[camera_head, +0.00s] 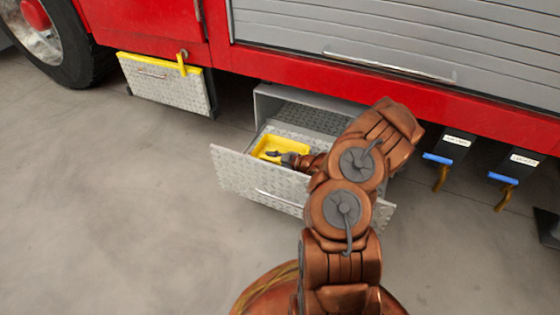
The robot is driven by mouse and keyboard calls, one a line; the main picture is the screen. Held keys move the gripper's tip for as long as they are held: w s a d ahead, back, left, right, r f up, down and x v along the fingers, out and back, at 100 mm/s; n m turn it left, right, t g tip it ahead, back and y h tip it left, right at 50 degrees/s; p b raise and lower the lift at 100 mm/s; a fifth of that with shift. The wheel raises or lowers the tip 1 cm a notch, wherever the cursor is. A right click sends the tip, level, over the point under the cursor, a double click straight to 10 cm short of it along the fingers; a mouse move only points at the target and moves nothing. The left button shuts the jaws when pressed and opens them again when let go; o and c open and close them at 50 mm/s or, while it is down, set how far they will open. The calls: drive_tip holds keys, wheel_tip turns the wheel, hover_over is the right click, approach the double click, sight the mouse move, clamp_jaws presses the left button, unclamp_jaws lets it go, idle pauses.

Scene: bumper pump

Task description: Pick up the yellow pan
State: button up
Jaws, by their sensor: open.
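The yellow pan (267,144) lies inside an open metal drawer (237,172) under the red truck. Its left part and rim show; its right part is hidden behind my arm. My gripper (271,154) reaches over the drawer front, with its dark fingers over the pan's inside near the front. The fingers are small in view, and nothing shows between them. I cannot tell whether they touch the pan.
The drawer's tread-plate front with a handle stands between my base and the pan. A closed box with a yellow top edge (165,85) is at left. Blue-handled valves (437,159) hang at right. The grey floor (110,210) is clear at left.

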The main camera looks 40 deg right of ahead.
clamp_jaws()
idle(0.4)
idle(0.4)
